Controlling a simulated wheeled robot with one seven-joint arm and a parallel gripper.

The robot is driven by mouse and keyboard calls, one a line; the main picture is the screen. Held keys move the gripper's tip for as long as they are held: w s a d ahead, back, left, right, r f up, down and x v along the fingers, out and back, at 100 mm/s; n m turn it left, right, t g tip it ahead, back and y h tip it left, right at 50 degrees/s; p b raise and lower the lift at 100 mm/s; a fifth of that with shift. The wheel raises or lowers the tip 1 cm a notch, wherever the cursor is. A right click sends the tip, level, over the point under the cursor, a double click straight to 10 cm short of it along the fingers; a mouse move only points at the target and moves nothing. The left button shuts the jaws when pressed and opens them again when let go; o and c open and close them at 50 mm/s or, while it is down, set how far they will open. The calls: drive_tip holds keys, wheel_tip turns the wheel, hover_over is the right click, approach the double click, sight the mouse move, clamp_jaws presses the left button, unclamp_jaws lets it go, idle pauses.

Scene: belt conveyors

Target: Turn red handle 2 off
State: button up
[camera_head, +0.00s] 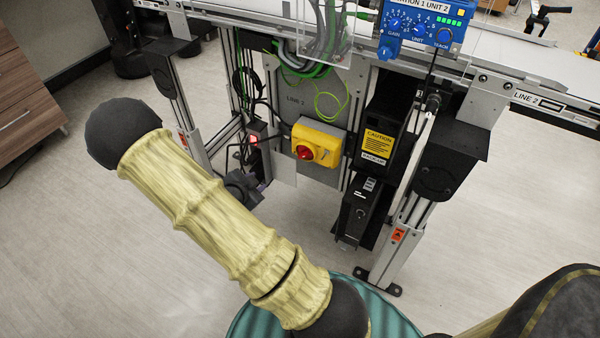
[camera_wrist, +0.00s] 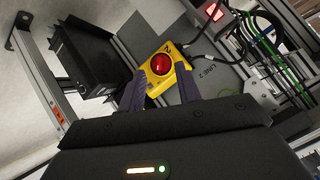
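The red handle (camera_head: 305,152) is a round red knob on a yellow switch box (camera_head: 318,136), fixed to a grey panel under the conveyor. In the wrist view the red handle (camera_wrist: 161,64) sits on the yellow box (camera_wrist: 155,86), which bears a "2" mark. My gripper (camera_wrist: 160,74) is open, its two dark fingers spread either side of the knob in that view. The gap between fingertips and knob cannot be judged.
A black unit with a yellow caution label (camera_head: 379,143) stands right of the box. A red-lit switch (camera_head: 253,140) and loose cables are to its left. Conveyor legs (camera_head: 400,240) flank the panel. A blue control unit (camera_head: 420,28) is above. The floor in front is clear.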

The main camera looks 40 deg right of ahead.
sight(301, 157)
drive_tip(key=s+d+f+m+t+h+b, duration=0.1)
drive_tip(key=d+f+m+h+b, duration=0.3)
drive_tip(key=f+h+b, duration=0.3)
drive_tip(key=shift+s+d+f+b, duration=0.15)
drive_tip(key=shift+d+f+b, duration=0.35)
drive_tip(key=shift+f+b, duration=0.35)
drive_tip(key=shift+r, duration=0.15)
drive_tip(key=b+x, duration=0.2)
drive_tip(key=x, duration=0.6)
drive_tip(key=b+x, duration=0.2)
drive_tip(key=x, duration=0.7)
drive_tip(key=shift+d+r, duration=0.15)
drive_tip(key=shift+r, duration=0.1)
drive_tip(key=shift+c, duration=0.2)
clamp_jaws()
